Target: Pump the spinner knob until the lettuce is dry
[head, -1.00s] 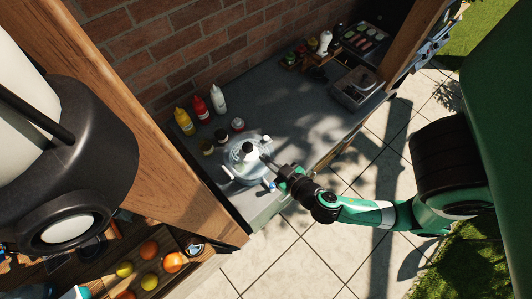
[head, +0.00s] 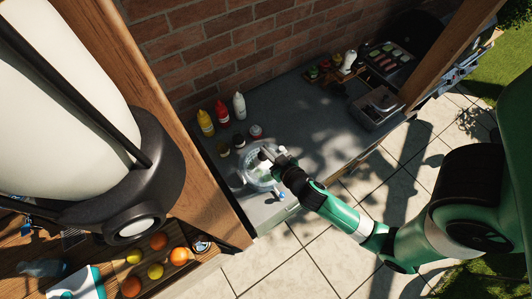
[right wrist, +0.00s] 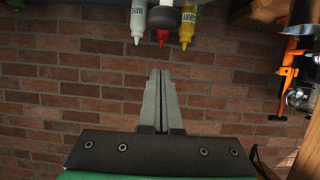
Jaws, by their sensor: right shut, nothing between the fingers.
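The salad spinner (head: 251,178) is a clear, pale round bowl near the front left of the grey counter. Its dark knob shows only partly at the top, beside my fingers. The lettuce inside cannot be made out. My right gripper (head: 272,152) is over the spinner's lid, close to the knob; I cannot tell whether it touches. In the right wrist view the right gripper's fingers (right wrist: 160,74) are together with nothing between them. My left gripper is not in view.
Behind the spinner stand yellow (head: 206,123), red (head: 221,112) and white (head: 239,105) bottles, with small jars in front. A grey bin (head: 375,107) and condiments stand at the far right. The counter between is clear. Fruit (head: 155,271) lies on a wooden surface at lower left.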

